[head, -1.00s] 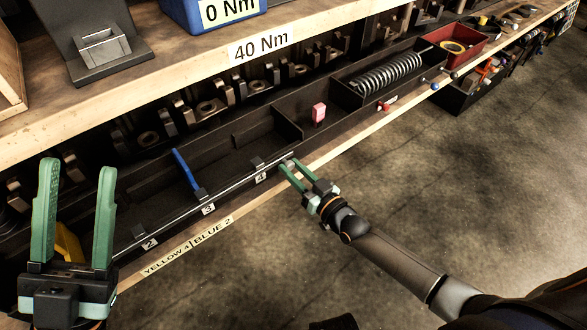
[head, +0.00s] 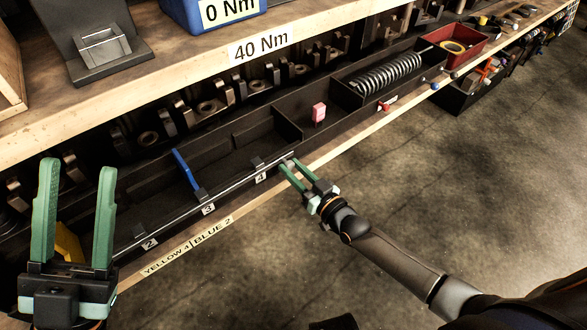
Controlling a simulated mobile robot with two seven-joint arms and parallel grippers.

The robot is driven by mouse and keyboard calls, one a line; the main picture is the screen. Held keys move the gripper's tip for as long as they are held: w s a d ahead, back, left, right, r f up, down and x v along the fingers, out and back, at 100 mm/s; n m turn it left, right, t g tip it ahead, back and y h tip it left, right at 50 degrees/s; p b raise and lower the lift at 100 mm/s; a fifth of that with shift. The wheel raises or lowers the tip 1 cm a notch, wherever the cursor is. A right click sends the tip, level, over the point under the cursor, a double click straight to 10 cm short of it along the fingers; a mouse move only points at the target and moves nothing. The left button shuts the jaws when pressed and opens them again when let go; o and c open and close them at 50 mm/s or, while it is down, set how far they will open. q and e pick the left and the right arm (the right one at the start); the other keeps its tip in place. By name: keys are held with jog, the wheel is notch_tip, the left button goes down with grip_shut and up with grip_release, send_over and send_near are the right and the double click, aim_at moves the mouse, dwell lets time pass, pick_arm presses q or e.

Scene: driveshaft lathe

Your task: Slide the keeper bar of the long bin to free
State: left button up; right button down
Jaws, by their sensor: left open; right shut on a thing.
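The long bin (head: 236,165) is a black trough set along the lower shelf. Its keeper bar (head: 232,188) is a thin metal rod along the front edge, passing the tags 2, 3 and 4. My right gripper (head: 288,168) is at the bar's right end, just right of tag 4, and is shut on the bar. A blue lever (head: 186,170) stands up inside the bin near tag 3. A yellow piece (head: 68,242) is partly hidden behind my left gripper. My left gripper (head: 77,180) is open and empty at the lower left, fingers pointing up.
A label reading "YELLOW 4 | BLUE 2" (head: 188,246) is on the front wooden edge. The upper shelf (head: 200,85) overhangs behind. Open floor (head: 460,190) lies in front.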

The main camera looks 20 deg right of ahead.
aim_at(292, 151)
jog(key=shift+d, duration=0.15)
jog(key=d, duration=0.1)
jog(key=w+d+b, duration=0.1)
jog(key=d, duration=0.1)
jog(key=shift+w+d+f, duration=0.1)
jog(key=shift+d+f, duration=0.05)
jog(key=shift+w+d, duration=0.15)
jog(key=shift+d, duration=0.2)
jog(key=c, duration=0.6)
grip_release()
jog(key=shift+o, duration=0.2)
jog(key=shift+s+d, duration=0.1)
jog(key=shift+s, duration=0.2)
jog(key=p+v, duration=0.3)
jog(key=v, duration=0.9)
jog(key=shift+p, duration=0.35)
